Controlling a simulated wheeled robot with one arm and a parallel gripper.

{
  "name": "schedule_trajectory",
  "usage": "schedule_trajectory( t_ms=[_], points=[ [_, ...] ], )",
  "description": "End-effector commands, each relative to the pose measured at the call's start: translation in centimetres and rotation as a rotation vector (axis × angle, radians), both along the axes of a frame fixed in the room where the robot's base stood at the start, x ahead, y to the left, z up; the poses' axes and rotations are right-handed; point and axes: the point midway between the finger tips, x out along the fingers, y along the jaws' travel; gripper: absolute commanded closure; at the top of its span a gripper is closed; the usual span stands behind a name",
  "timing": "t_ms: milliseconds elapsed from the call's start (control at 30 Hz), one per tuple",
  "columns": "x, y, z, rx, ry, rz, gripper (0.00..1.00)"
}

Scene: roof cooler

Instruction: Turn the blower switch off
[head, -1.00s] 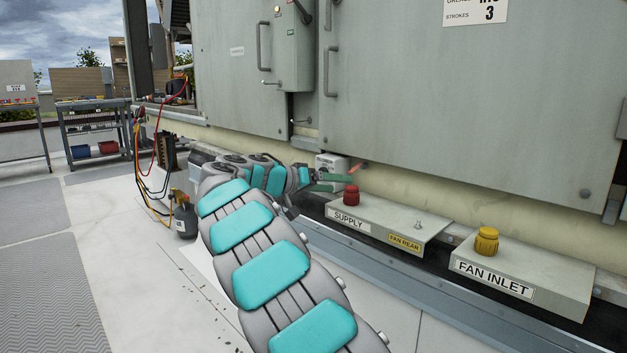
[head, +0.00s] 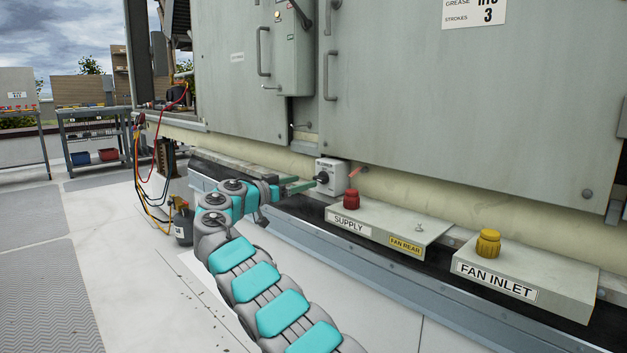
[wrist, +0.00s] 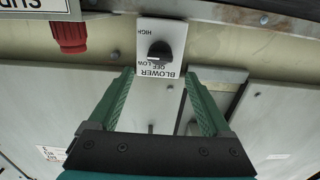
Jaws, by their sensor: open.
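The blower switch is a black rotary knob (wrist: 159,51) on a small white-grey box (wrist: 172,32) marked BLOWER, OFF, LOW and HIGH. The lettering is upside down in the wrist view. In the head view the switch box (head: 334,172) sits low on the cabinet, and its knob (head: 322,177) faces left toward my arm. My gripper (wrist: 160,80) is open and empty, its two green fingers apart and pointing at the box. The knob lies ahead of the fingertips, between their lines and clear of both. In the head view my gripper (head: 300,187) is just left of the box.
A red knob (head: 351,197) stands on the SUPPLY box (head: 372,223) right of the switch. A yellow knob (head: 488,242) stands on the FAN INLET box (head: 530,285). Cabinet doors (head: 450,110) rise above.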

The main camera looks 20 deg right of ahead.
Motion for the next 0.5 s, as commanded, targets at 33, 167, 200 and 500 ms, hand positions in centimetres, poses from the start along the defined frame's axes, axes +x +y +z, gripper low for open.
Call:
schedule_trajectory(
  t_ms=[33, 167, 200, 500],
  points=[
    [0.2, -0.8, 0.0, 0.002, 0.002, -0.003, 0.18],
    [0.9, -2.7, -0.1, 0.002, 0.004, -0.003, 0.18],
    [1.2, -3.3, -0.1, 0.001, 0.005, -0.002, 0.18],
    [1.9, -5.5, -0.1, 0.000, 0.004, -0.003, 0.18]
  ],
)
